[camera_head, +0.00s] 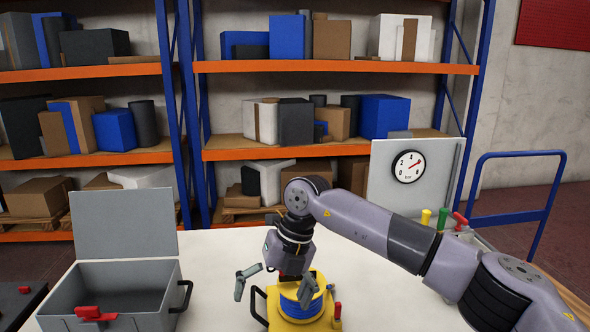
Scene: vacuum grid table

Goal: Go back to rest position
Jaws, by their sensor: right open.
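My right arm reaches in from the right, and its gripper (273,294) points down over the white table (390,295). Its fingers are spread wide and hold nothing that I can see. Below and behind the fingers stands a yellow device (285,322) with a blue coil (303,304) and a small red part at its right. One finger overlaps the coil in the picture; I cannot tell if they touch. My left gripper is not in view.
An open grey case (125,285) with a raised lid and red latch stands at the left. A panel with a pressure gauge (408,166) and coloured handles (442,218) stands behind my right arm. Loaded shelves (330,68) and a blue cart frame (520,154) are behind.

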